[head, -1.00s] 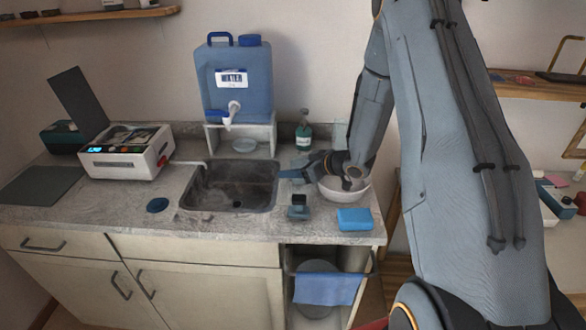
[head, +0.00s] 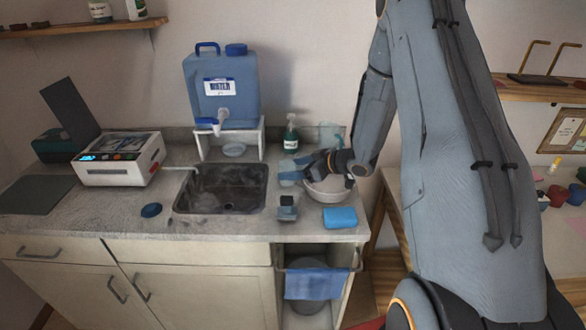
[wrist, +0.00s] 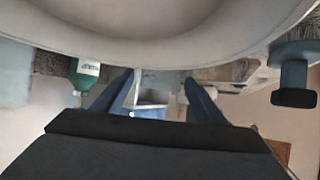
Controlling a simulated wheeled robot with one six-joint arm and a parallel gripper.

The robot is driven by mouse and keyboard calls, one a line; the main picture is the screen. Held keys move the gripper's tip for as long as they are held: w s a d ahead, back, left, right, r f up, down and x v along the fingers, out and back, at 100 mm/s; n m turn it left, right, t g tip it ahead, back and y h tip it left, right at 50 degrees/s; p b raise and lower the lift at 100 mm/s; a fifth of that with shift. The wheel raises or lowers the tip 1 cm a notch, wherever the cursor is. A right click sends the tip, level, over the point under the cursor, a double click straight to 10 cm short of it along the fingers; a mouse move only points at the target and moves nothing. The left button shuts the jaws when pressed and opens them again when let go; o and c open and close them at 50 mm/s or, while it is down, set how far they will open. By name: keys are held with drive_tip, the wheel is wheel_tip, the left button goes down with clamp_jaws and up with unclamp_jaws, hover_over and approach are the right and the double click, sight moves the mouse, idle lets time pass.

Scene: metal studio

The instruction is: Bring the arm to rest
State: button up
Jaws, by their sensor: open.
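My gripper (head: 287,170) points left over the counter, just above and beside the white bowl (head: 327,193). Its two fingers stand apart in the wrist view (wrist: 160,98), with nothing held between them. My arm comes down from the upper right of the head view, bent at the elbow. The bowl's pale rim fills the top of the wrist view (wrist: 160,45), very near the fingers. I cannot tell whether the gripper touches the bowl.
A blue sponge (head: 340,217) and a small dark-topped item (head: 287,207) sit near the counter's front edge. A sink (head: 220,188), green bottle (head: 291,133) and blue water container (head: 222,90) are close by. A side table (head: 555,225) stands right.

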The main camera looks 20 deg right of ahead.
drive_tip(key=shift+s+d+r, duration=0.1)
drive_tip(key=shift+s+r, duration=0.15)
drive_tip(key=shift+s, duration=0.1)
drive_tip(key=shift+d, duration=0.25)
drive_tip(key=shift+r+m+h, duration=0.3)
drive_tip(key=shift+r+m, duration=0.1)
drive_tip(key=shift+r, duration=0.05)
drive_tip(key=s+d+r+m+g+h+b, duration=0.1)
drive_tip(key=s+r+m+g+h+b, duration=0.15)
drive_tip(key=s+r+m+h, duration=0.5)
drive_tip(key=s+a+g+b, duration=0.1)
drive_tip(key=s+a+g, duration=0.1)
drive_tip(key=s, duration=0.8)
drive_tip(key=s+a+g+b, duration=0.1)
drive_tip(key=s+a+g, duration=0.1)
drive_tip(key=s, duration=0.8)
drive_tip(key=shift+s+a+f+g, duration=0.25)
drive_tip(key=shift+a+f+g, duration=0.15)
drive_tip(key=shift+a, duration=0.25)
